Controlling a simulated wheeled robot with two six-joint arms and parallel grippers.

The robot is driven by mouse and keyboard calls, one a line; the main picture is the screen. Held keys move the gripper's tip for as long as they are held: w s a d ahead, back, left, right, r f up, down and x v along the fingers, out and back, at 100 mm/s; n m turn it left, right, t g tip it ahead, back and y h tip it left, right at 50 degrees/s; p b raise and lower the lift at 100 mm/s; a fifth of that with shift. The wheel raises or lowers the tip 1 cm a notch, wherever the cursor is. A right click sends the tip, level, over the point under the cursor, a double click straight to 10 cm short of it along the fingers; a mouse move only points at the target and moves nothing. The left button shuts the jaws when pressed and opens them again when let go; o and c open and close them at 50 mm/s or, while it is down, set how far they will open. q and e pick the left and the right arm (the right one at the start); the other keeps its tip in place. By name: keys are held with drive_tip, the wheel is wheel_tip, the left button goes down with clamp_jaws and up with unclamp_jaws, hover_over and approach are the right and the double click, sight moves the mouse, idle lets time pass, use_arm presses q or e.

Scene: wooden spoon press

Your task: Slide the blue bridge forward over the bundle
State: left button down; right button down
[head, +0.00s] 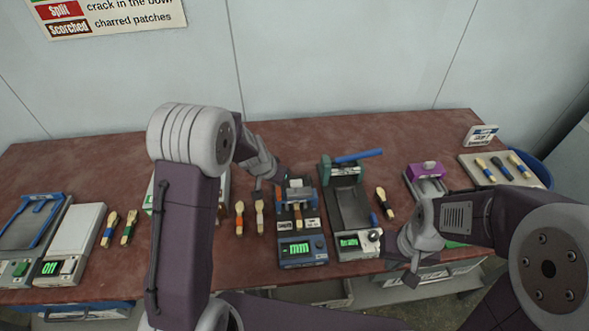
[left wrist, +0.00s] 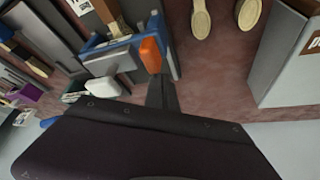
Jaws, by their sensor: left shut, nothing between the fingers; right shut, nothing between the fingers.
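The blue bridge (head: 299,193) stands across the gauge with the green "mm" display, right of centre on the table. In the left wrist view the blue bridge (left wrist: 110,46) spans a grey bed, with an orange piece (left wrist: 151,55) at one side. A brown and tan spoon bundle (left wrist: 98,12) lies at the bridge; part of it is hidden. My left gripper (head: 277,184) is shut and empty at the bridge's left side. In the left wrist view its fingers (left wrist: 160,92) are close to the orange piece; contact is unclear. My right gripper (head: 411,279) is shut and empty by the front edge.
Right of the gauge is a grey press (head: 350,205) with a blue lever (head: 358,156). Loose spoons (head: 260,215) lie to its left. A purple-topped device (head: 426,170) and a spoon tray (head: 530,178) stand at the right. My left arm covers the middle-left of the table.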

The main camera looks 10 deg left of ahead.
use_arm(q)
drive_tip(key=shift+w+a, duration=0.2)
drive_tip(key=shift+w, duration=0.4)
wheel_tip(320, 180, up, 7)
drive_tip(key=p, duration=0.6)
